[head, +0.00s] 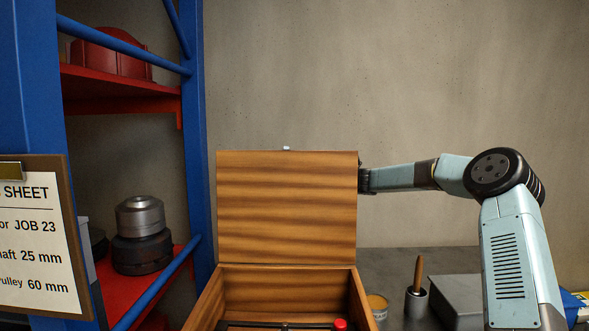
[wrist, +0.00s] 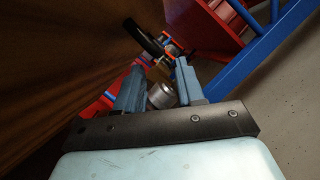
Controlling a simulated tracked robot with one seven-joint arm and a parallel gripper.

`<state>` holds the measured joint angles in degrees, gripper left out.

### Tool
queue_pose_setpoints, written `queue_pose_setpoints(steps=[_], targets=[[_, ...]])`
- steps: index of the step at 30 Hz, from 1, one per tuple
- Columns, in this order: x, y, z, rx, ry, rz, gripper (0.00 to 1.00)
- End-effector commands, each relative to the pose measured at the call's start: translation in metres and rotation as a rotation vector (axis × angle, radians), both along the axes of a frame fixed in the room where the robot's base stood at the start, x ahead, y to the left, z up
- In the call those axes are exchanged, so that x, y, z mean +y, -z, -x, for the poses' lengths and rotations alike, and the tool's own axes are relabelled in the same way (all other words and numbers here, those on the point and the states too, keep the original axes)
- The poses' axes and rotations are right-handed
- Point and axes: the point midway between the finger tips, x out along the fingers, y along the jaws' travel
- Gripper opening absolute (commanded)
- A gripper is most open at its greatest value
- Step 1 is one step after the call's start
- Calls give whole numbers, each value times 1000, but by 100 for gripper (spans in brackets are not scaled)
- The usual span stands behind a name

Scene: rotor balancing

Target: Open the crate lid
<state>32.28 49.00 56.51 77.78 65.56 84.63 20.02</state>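The wooden crate (head: 362,300) stands open in the head view, and its lid (head: 287,205) is raised upright at the back. A small metal piece (head: 286,148) shows at the lid's top edge. My arm reaches from the right to behind the lid, so my gripper is hidden in the head view. In the wrist view my gripper (wrist: 160,63) has its two fingers apart, with the brown lid (wrist: 60,60) close on the left. A silver cylinder (wrist: 161,95) shows between the fingers; I cannot tell whether it is near or far.
A blue and red shelf rack (head: 196,130) stands at left, with a metal and black part (head: 141,235) on it. A clipboard (head: 35,235) is in front. A tin (head: 377,305), a cup with a wooden handle (head: 416,300) and a grey box (head: 455,299) stand right of the crate.

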Motion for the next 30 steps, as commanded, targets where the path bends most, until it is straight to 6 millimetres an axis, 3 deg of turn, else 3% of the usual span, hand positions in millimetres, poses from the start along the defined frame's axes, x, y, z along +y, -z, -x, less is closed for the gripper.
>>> queue_pose_setpoints(steps=[3,10,23,30], targets=[[21,-5,6,-1,-3,0,38],[46,-12,13,-2,-2,1,38],[55,-14,15,0,-1,0,38],[55,-14,15,0,-1,0,17]])
